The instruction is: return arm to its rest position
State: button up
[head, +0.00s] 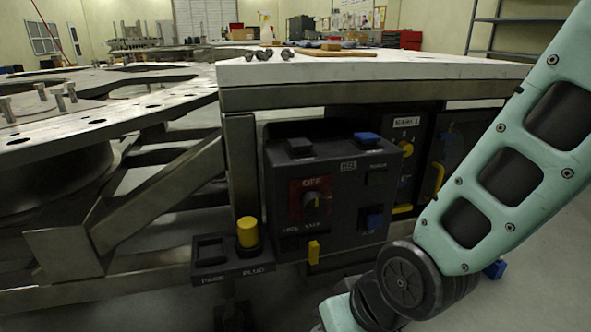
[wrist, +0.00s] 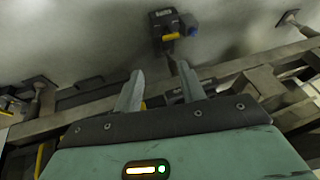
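My gripper (wrist: 160,78) shows in the wrist view with its two pale fingers apart and nothing visible held between them. The head view does not show the gripper. There my pale green arm slants from the upper right edge down to a dark round joint near the bottom middle-right. The arm stands in front of the right part of the workbench (head: 380,68). In the wrist view, a small dark box (wrist: 172,22) with a yellow part lies beyond the fingertips, apart from them.
A dark control box (head: 335,185) marked OFF is mounted under the bench. A yellow plug (head: 247,232) stands upright in a holder (head: 232,262) labelled PARK and PLUG. A large metal turret plate (head: 110,115) fills the left. Metal beams (wrist: 75,108) cross the wrist view.

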jog(key=s+d+r+n+g+h, duration=0.3)
jog(key=s+d+r, duration=0.4)
jog(key=d, duration=0.1)
notch_tip(320, 180, up, 33)
jog(key=s+p, duration=0.1)
jog(key=p, duration=3.2)
jog(key=shift+d+r, duration=0.15)
jog(key=shift+d, duration=0.1)
